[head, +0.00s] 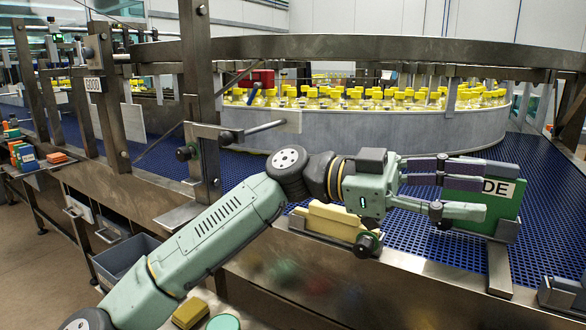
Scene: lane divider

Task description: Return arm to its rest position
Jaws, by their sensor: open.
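My arm (215,225) reaches from the lower left up to the middle of the head view, then bends to the right. My gripper (482,197) is at its right end, above the blue conveyor. Its fingers point right and stand apart. The fingers overlap a green divider plate (508,212) with a white label reading "DE". I cannot tell whether they touch it. The plate stands upright in a metal holder (500,262) at the conveyor's near edge, and part of it is hidden behind the fingers.
A cream block (330,222) sits on the near rail behind my wrist. The blue conveyor (400,232) curves around a round metal guard (370,128) with yellow-capped bottles (340,97). A grey bin (125,258) is below.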

